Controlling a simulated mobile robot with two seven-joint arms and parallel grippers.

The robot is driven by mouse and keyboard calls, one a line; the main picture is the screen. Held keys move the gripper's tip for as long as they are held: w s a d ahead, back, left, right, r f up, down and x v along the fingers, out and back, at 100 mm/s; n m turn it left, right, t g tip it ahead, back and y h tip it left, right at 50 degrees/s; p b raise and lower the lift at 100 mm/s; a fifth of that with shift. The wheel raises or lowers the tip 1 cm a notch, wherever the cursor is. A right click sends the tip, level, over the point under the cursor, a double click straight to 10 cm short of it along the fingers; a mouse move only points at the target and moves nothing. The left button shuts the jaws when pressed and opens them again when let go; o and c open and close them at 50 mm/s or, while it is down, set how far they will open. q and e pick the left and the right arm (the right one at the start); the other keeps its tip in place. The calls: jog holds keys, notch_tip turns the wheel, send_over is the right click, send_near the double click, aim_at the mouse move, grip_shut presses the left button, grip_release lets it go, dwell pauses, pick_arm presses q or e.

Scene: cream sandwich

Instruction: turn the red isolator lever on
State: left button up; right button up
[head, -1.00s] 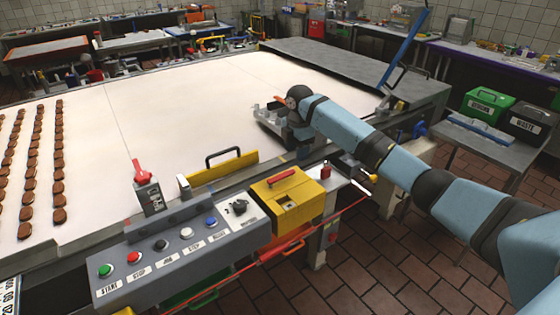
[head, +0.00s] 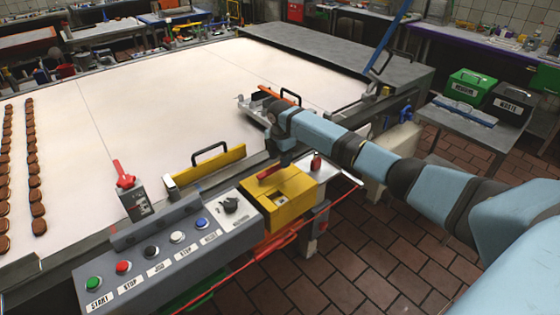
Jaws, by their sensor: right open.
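The red lever (head: 273,173) lies across the top of a yellow box (head: 300,186) at the right end of the grey control panel. The lever is nearly flat, tilted along the box's back edge. My right gripper (head: 285,159) points down just above the lever's right end, open. Its fingertips are small and dark, and I cannot tell whether they touch the lever. My left gripper is not in view. Another red lever (head: 124,176) stands upright on a small grey housing (head: 137,204) at the panel's left; no readable label tells which is the isolator.
The grey control panel (head: 115,262) carries several buttons and a black knob (head: 231,204). A yellow plate with a black handle (head: 213,163) stands behind it. A silver fixture (head: 250,104) sits on the white belt (head: 150,110) beside my wrist.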

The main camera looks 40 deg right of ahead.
jog(key=shift+f, duration=0.95)
jog(key=shift+c, duration=0.2)
grip_shut()
jog(key=shift+r, duration=0.1)
